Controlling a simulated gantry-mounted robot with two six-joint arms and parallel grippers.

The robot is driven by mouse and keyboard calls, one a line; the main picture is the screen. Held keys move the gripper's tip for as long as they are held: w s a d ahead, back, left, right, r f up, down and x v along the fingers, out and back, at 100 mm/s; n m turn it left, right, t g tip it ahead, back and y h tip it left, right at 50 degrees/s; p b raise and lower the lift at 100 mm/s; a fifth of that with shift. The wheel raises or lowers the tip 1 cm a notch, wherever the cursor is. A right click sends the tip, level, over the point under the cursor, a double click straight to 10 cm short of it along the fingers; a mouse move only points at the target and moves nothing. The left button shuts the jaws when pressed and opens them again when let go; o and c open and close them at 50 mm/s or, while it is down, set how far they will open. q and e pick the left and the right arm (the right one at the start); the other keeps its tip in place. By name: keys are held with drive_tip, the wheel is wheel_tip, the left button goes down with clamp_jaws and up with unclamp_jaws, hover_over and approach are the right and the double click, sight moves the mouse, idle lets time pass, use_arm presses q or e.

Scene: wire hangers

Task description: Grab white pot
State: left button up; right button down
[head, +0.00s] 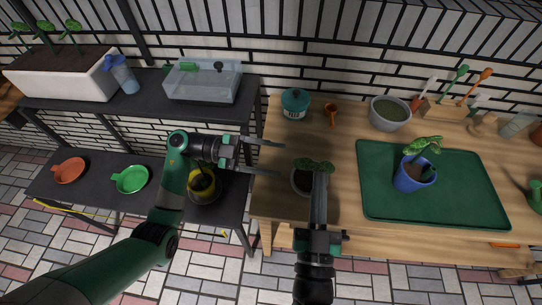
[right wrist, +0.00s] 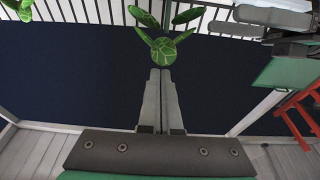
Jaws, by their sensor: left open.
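Dark shelves (head: 145,106) at left hold a planter, a clear box and a yellow pot (head: 203,187).

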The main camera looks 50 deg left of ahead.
use_arm(q)
hover_over(308, 177)
drive_tip(key=d, duration=0.2)
drive_tip(key=shift+w+d, duration=0.15)
drive_tip(key=shift+w, duration=0.2)
use_arm(e)
drive_tip(key=shift+f+g, duration=0.3)
drive_tip(key=shift+f, duration=0.15)
use_arm(q)
clamp_jaws()
drive_tip(key=shift+r, duration=0.1)
idle(0.9)
use_arm(e)
drive_tip(key=shift+a+r, duration=0.1)
drive_tip(key=shift+r, duration=0.7)
drive_tip(key=shift+s, duration=0.1)
